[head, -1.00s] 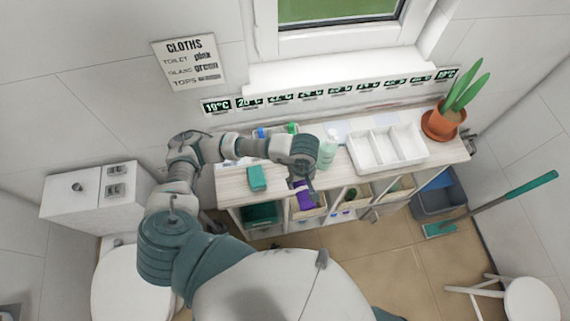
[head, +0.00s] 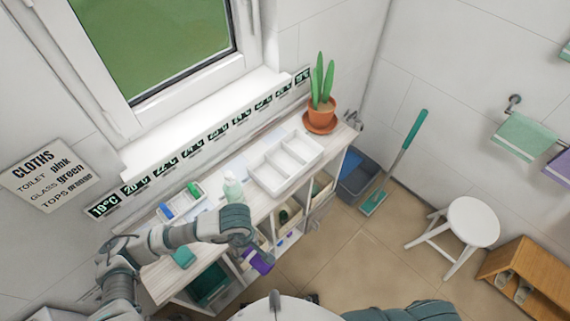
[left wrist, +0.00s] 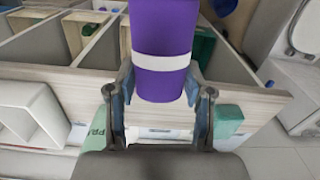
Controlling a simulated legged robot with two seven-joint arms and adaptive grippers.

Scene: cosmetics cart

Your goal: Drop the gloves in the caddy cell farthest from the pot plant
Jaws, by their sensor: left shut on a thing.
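The gloves, a purple bundle with a white band, are held by my left gripper (left wrist: 160,92). In the left wrist view the gloves (left wrist: 162,30) stick out past the fingers, which close on both sides. In the head view the gloves (head: 262,263) hang in front of the shelf unit's front, below and left of the caddy. The white caddy (head: 258,178) stands on the shelf top and its cells look empty. The pot plant (head: 320,115), in a terracotta pot, stands beyond the caddy's right end.
A pale green bottle (head: 232,188) stands left of the caddy. A small tray with blue and green items (head: 181,202) and a teal block (head: 183,257) lie further left. A grey bucket (head: 358,182) and a white stool (head: 473,222) stand on the floor at right.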

